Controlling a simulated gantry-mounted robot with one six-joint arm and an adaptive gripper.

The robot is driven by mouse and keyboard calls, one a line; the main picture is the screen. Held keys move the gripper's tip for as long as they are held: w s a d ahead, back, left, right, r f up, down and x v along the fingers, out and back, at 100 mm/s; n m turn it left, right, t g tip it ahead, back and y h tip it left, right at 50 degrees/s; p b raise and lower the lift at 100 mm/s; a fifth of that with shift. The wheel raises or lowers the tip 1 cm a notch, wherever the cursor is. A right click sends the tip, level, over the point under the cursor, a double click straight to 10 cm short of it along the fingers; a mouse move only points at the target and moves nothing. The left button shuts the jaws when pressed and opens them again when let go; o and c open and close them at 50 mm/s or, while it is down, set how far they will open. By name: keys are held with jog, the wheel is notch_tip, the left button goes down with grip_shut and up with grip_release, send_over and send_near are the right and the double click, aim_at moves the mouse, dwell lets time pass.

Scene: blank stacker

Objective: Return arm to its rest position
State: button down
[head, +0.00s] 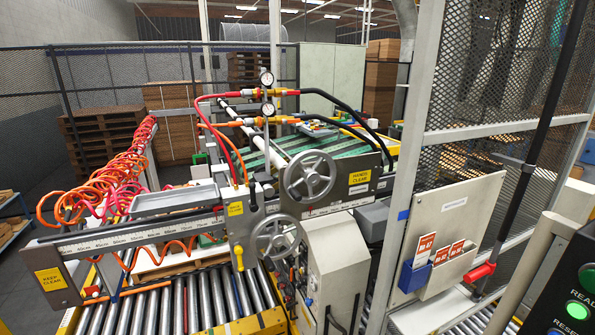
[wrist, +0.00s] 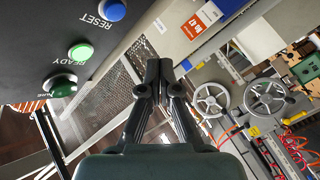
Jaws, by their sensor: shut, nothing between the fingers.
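My gripper (wrist: 159,72) shows in the wrist view with its two dark fingers together and nothing between them. It points toward the mesh guard and is apart from the things around it. A dark control panel (wrist: 40,30) lies to the left of the fingers, with a blue RESET button (wrist: 112,10) and a green READY light (wrist: 80,51). In the head view no part of my gripper can be made out. The panel (head: 570,260) shows there at the right edge, with its green light (head: 578,310) lit.
A stacker machine with handwheels (head: 310,176) and coiled orange hoses (head: 105,175) stands over a roller conveyor (head: 160,305). A mesh guard (head: 480,80), a card holder (head: 450,230) and a black bar with a red grip (head: 480,271) stand at the right. Pallets (head: 100,140) are stacked behind.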

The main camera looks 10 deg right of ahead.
jog(key=w+a+r+y+p, duration=0.1)
jog(key=w+a+y+p, duration=0.2)
jog(key=a, duration=0.9)
jog(key=w+a+r+y+p, duration=0.1)
jog(key=w+a+y+p, duration=0.15)
jog(key=w+a, duration=0.65)
jog(key=s+a+m+y+p, duration=0.1)
jog(key=s+a, duration=0.3)
jog(key=a, duration=0.7)
jog(key=s+a+r+m+g+y+p, duration=0.1)
jog(key=s+a+m+y, duration=0.1)
jog(key=a, duration=1)
jog(key=shift+s+g+y, duration=0.3)
jog(key=shift+s+y, duration=0.25)
jog(key=shift+s, duration=0.55)
jog(key=shift+r, duration=0.1)
